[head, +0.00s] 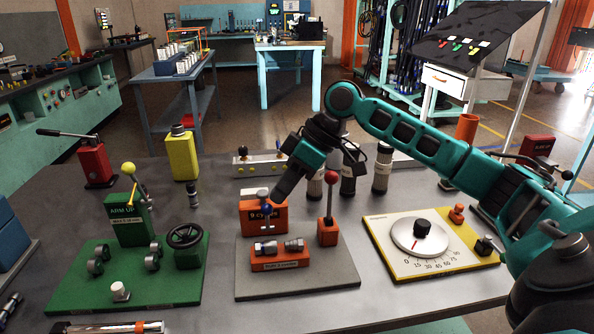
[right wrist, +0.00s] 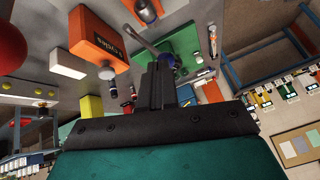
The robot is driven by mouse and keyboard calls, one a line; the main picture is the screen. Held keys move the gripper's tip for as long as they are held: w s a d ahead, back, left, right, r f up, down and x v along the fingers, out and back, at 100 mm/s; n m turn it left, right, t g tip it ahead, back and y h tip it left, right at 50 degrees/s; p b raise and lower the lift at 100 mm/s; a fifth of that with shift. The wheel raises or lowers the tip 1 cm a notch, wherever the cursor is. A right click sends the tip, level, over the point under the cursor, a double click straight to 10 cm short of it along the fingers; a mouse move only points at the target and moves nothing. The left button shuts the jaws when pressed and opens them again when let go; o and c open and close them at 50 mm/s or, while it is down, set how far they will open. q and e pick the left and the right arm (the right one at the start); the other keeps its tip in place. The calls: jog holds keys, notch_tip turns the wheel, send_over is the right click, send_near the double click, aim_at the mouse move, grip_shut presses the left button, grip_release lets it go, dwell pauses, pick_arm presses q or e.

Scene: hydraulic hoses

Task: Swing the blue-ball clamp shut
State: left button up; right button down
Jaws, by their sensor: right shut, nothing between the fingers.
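In the right wrist view the blue ball (right wrist: 168,60) sits at the end of a grey lever (right wrist: 138,38), just beyond my fingertips. My right gripper (head: 279,195) comes down from above, shut and empty, just right of the ball. I cannot tell whether the fingers touch it. The clamp's jaw is not clear at this size. My left gripper is not in view.
A red-ball lever (head: 331,180) stands close to the right of my gripper. Hose fittings (head: 279,247) sit on an orange block in front. A green board (head: 70,285) is at left, a dial board (head: 400,262) at right. Several dark cylinders (head: 348,180) stand behind.

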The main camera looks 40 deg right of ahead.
jog(key=shift+a+f, duration=0.25)
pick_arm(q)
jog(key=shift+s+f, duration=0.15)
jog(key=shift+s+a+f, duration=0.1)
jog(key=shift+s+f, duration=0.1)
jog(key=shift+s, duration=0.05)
pick_arm(e)
jog(key=shift+s+a+f+t+h, duration=0.1)
jog(key=shift+s+a+t+h, duration=0.05)
jog(key=shift+s+t+h, duration=0.15)
